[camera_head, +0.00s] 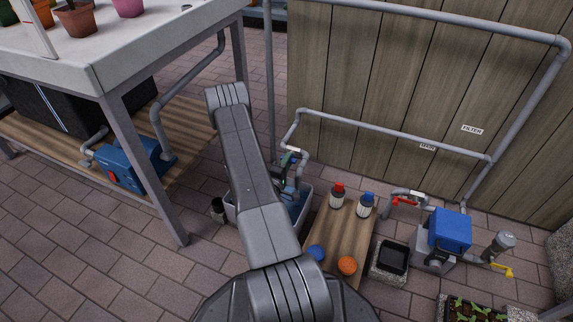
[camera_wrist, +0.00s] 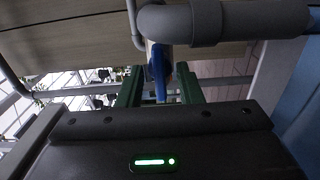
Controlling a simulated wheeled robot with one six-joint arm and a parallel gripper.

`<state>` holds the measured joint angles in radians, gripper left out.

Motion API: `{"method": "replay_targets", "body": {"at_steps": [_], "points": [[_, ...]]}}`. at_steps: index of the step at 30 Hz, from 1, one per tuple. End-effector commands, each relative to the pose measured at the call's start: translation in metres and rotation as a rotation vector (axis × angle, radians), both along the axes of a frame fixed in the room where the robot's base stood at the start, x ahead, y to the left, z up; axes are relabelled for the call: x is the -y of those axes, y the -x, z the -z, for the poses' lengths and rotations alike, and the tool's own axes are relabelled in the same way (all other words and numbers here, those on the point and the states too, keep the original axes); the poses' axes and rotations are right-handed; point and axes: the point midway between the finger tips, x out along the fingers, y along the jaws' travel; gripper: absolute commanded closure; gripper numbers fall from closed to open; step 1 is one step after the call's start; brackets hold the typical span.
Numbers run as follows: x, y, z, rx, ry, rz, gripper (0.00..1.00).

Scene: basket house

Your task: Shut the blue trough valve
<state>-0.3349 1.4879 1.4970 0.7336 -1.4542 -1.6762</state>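The blue valve handle (camera_wrist: 160,72) hangs below a grey pipe elbow (camera_wrist: 178,22) in the wrist view. My gripper (camera_wrist: 160,88) has its two green fingers on either side of the handle, with gaps visible, so it looks open and not clamped. In the head view my gripper (camera_head: 291,160) is by the pipe end above the grey trough (camera_head: 306,212), partly hidden behind my arm. The handle is too small and covered there to read its angle.
A blue pump (camera_head: 449,232) stands farther right. The white table (camera_head: 120,55) is at left; a wooden wall (camera_head: 400,80) stands behind.

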Motion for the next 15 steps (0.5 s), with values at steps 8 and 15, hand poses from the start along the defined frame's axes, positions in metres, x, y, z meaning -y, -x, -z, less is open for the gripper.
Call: {"method": "replay_targets", "body": {"at_steps": [8, 15], "points": [[-0.0002, 0.0001, -0.0001, 0.000, 0.000, 0.000, 0.87], [-0.0002, 0.0003, 0.0000, 0.002, -0.005, 0.000, 0.99]]}}
